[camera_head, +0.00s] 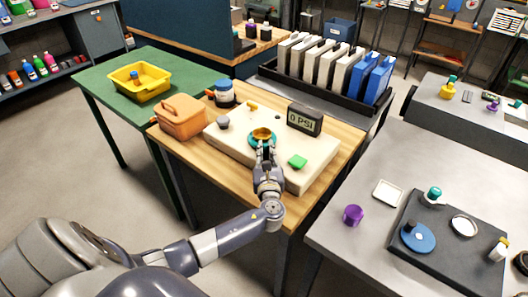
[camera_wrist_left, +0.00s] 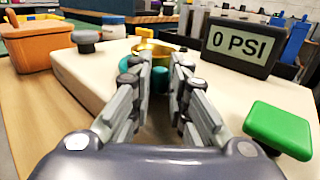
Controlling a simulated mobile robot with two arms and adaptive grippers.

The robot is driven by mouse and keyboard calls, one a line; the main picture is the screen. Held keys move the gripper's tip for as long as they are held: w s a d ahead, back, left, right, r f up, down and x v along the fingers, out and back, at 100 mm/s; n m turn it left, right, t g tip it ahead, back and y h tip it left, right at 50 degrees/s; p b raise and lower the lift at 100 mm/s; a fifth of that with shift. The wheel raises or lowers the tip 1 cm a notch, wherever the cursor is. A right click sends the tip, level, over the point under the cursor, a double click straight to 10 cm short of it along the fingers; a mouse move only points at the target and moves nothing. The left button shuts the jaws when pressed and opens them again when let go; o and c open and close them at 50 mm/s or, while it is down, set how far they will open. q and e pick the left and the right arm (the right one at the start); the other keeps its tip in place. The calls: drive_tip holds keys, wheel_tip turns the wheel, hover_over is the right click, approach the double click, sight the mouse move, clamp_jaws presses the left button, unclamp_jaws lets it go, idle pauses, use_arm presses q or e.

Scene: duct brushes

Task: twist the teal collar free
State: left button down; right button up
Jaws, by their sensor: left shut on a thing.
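The teal collar (camera_head: 259,143) sits around the base of a gold fitting (camera_head: 262,134) on a cream block (camera_head: 226,136). In the left wrist view the collar (camera_wrist_left: 160,78) shows between the fingers, below the gold fitting (camera_wrist_left: 155,50). My left gripper (camera_head: 264,148) reaches in from the front and is shut on the collar; its fingers hide the collar's sides. The right gripper is in neither view.
A gauge reading "0 PSI" (camera_head: 304,119), a green block (camera_head: 297,161) and a grey knob (camera_head: 223,122) stand close around the collar. An orange box (camera_head: 181,121) and a blue-lidded jar (camera_head: 224,94) stand at the wooden table's left. A grey table (camera_head: 345,232) is at the right.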

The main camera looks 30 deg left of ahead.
use_arm(q)
drive_tip(key=shift+w+d+n+g+y+b, duration=0.35)
drive_tip(key=shift+w+n+g+y, duration=0.1)
drive_tip(key=shift+n+g+y, duration=0.3)
drive_tip(key=shift+w+d+n+g+y, duration=0.1)
drive_tip(key=shift+w+n+g+y, duration=0.05)
drive_tip(key=shift+n+g+y, duration=0.3)
